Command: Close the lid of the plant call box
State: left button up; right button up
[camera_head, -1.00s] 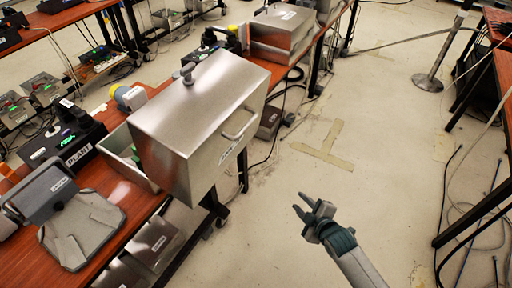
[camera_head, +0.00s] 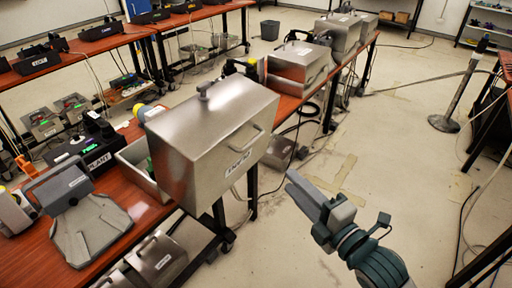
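The metal call box stands at the front edge of the red-brown table, beside the phone labelled PLANT (camera_head: 98,161). Its large lid (camera_head: 215,135) is swung open, its labelled front face with a bar handle (camera_head: 245,138) turned to the right, partly out over the edge. The shallow box base (camera_head: 135,160) shows at the lid's left, with something green inside; the lid hides the rest. My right gripper (camera_head: 297,186) is over the floor to the right of and below the lid, apart from it. I cannot tell its finger opening. My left gripper is not in view.
A grey desk device (camera_head: 85,215) stands left of the box on the table. More metal boxes (camera_head: 297,65) stand farther along it, and others (camera_head: 158,258) lie below. A post on a round base (camera_head: 443,123) stands at the right.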

aim_at(253, 143)
jog(key=p+x, duration=0.4)
jog(key=x, duration=1.3)
jog(key=shift+w+p, duration=0.15)
jog(key=shift+p, duration=0.15)
grip_shut()
